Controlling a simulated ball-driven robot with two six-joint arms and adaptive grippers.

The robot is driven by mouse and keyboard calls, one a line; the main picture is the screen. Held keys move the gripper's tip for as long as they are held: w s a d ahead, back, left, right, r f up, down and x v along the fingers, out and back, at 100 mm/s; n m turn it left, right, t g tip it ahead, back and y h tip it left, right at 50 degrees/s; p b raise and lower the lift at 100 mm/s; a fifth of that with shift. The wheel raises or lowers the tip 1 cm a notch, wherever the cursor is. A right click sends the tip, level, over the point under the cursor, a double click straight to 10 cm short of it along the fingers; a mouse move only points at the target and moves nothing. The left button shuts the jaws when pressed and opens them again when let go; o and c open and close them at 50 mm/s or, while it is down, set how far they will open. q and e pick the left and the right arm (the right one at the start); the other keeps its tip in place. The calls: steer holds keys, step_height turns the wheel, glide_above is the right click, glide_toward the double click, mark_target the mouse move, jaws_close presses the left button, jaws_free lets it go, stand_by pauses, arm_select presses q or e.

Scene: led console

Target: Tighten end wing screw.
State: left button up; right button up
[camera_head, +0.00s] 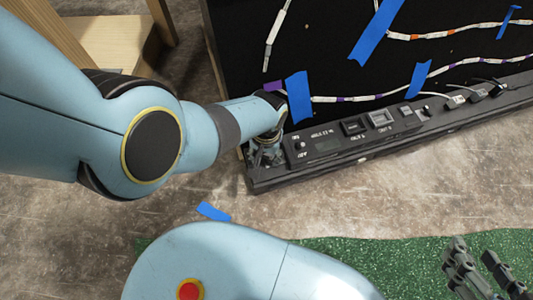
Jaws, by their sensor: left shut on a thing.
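The black console strip (330,143) lies along the foot of a black panel, with labels, switches and small screens on its top. My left gripper (262,155) is at the console's left end, beside its end face. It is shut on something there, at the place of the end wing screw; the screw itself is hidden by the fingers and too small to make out. My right gripper (484,268) is at the lower right corner, over the green mat, with its dark fingers apart and nothing between them.
The black panel (330,60) carries LED strips (460,34) held by blue tape (376,30). A wooden frame (115,42) stands at the upper left. A loose blue tape piece (213,211) lies on the bare floor. The green mat (400,256) is at the front.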

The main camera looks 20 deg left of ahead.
arm_select(q)
steer(key=m, duration=0.5)
steer(key=shift+a+m+p, duration=0.1)
steer(key=shift+m+p, duration=0.2)
steer(key=m, duration=0.5)
steer(key=shift+w+a, duration=0.1)
arm_select(e)
steer(key=shift+w+d+r+g, duration=0.1)
steer(key=shift+w+r+g, duration=0.2)
steer(key=shift+r+g, duration=0.25)
arm_select(q)
steer(key=o, duration=1.2)
steer(key=shift+c, duration=0.2)
arm_select(e)
steer(key=shift+s+f, duration=0.15)
steer(key=shift+s, duration=0.05)
